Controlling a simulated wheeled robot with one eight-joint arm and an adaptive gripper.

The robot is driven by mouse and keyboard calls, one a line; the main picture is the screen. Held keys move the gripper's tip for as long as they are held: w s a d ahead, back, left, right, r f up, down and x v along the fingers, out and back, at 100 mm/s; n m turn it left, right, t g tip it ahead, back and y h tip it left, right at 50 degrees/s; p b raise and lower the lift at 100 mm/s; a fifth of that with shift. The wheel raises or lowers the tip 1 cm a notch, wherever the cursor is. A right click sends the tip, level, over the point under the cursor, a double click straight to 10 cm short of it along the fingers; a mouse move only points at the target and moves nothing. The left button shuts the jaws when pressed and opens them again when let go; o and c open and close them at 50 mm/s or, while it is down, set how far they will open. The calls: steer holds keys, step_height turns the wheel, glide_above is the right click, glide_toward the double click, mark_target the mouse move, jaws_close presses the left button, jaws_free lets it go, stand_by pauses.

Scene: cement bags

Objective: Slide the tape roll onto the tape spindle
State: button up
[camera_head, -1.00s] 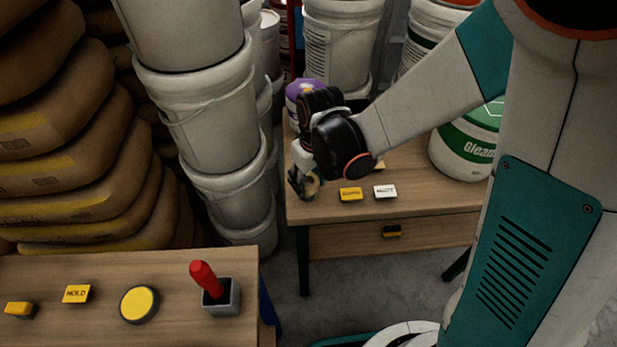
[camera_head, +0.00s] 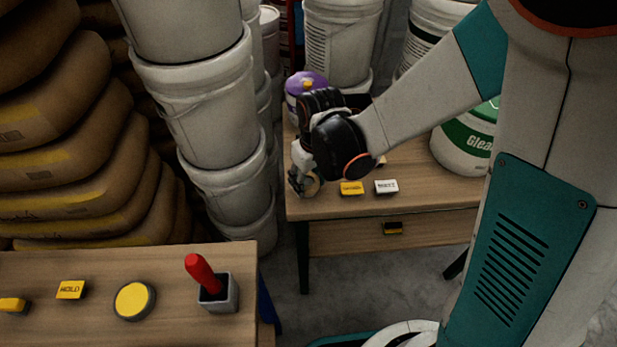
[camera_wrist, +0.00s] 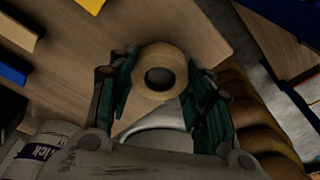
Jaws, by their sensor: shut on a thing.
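My gripper (camera_head: 303,184) is at the left front corner of the far wooden table. It is shut on the tape roll (camera_head: 313,187), a tan ring. In the wrist view the tape roll (camera_wrist: 160,53) sits between the green finger pads of my gripper (camera_wrist: 163,92), its dark round hole facing the camera. A grey curved piece shows just below the roll there; I cannot tell what it is. I cannot make out the tape spindle in either view. Whether the roll touches the table is unclear.
A yellow label block (camera_head: 352,188) and a white one (camera_head: 386,187) stand right of my gripper. A purple-lidded tub (camera_head: 296,104) and a Gleam bucket (camera_head: 462,150) stand behind. The near table (camera_head: 180,322) holds a red lever (camera_head: 201,272). Stacked buckets (camera_head: 200,122) rise at left.

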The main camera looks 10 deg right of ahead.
steer(key=shift+f+b, duration=0.5)
steer(key=shift+f, duration=0.1)
steer(key=o, duration=1.1)
steer(key=shift+r, duration=0.1)
